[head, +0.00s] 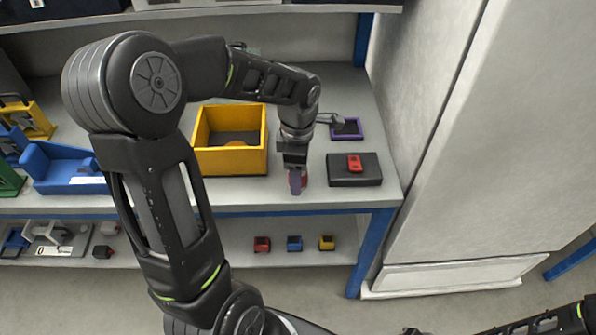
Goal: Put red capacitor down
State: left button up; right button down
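My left gripper (295,166) points straight down above the front edge of the upper shelf, between the yellow bin and the dark pad. A small purple and red piece (295,183) shows at its fingertips. The fingers are too small to tell whether they are shut on it, and I cannot tell whether its red part is the red capacitor. A small red block (355,163) lies on the dark pad (370,178), right of the gripper and apart from it. My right arm shows only at the bottom right corner; its gripper is not clearly seen.
The open yellow bin (258,163) stands left of the gripper, and blue bins (66,185) stand further left. A purple-rimmed tray (347,135) sits behind the pad. Small red (262,244), blue (294,243) and yellow (326,242) boxes stand on the lower shelf. A pale cabinet (460,150) bounds the right.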

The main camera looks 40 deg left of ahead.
pick_arm(q)
notch_tip(320, 180, up, 12)
jog(key=shift+r, duration=0.1)
dwell(0.9)
